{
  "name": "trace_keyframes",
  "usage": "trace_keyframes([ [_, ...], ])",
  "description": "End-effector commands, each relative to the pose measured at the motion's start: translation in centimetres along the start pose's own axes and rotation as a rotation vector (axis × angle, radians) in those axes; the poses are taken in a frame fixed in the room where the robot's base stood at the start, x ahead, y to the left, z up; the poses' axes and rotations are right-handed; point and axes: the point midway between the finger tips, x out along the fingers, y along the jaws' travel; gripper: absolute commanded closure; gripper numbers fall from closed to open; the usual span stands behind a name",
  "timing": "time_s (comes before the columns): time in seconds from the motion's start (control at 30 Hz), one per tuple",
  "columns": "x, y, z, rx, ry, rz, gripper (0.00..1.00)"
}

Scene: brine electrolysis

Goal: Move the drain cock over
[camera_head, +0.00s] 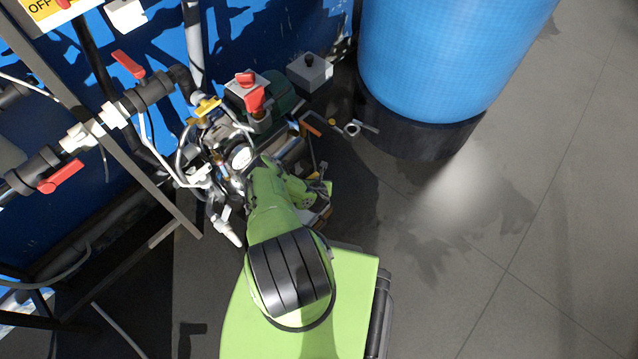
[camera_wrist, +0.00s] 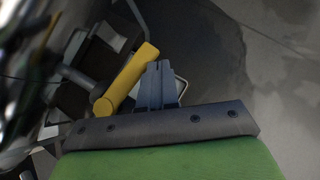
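The drain cock's yellow lever (camera_wrist: 128,80) shows in the wrist view, slanting from a round pivot at lower left to a free end at upper right. A grey pipe joins it from the left. My gripper (camera_wrist: 160,65) has its two grey fingers together, with nothing seen between them. The fingers stand just right of the lever, close to its free end; I cannot tell whether they touch it. In the head view my green arm reaches down into the pipework, and its fingers are hard to make out. A small yellow piece beside the arm's end may be the same lever.
A large blue tank (camera_head: 450,60) on a black base stands at upper right. Red-handled valves (camera_head: 62,176) and pipes on a metal frame fill the left. A grey box with a black knob (camera_head: 309,72) stands behind the pump area. The tiled floor (camera_head: 540,250) at right is clear.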

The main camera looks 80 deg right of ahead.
Motion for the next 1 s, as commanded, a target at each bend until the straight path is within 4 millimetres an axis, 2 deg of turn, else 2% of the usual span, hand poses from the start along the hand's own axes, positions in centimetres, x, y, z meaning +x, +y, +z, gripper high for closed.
trace_keyframes([
  [0.83,0.45,0.29,0.5,0.0,-0.001,0.001,1.0],
  [1.0,0.33,0.94,0.36,-0.002,-0.001,0.003,1.0],
])
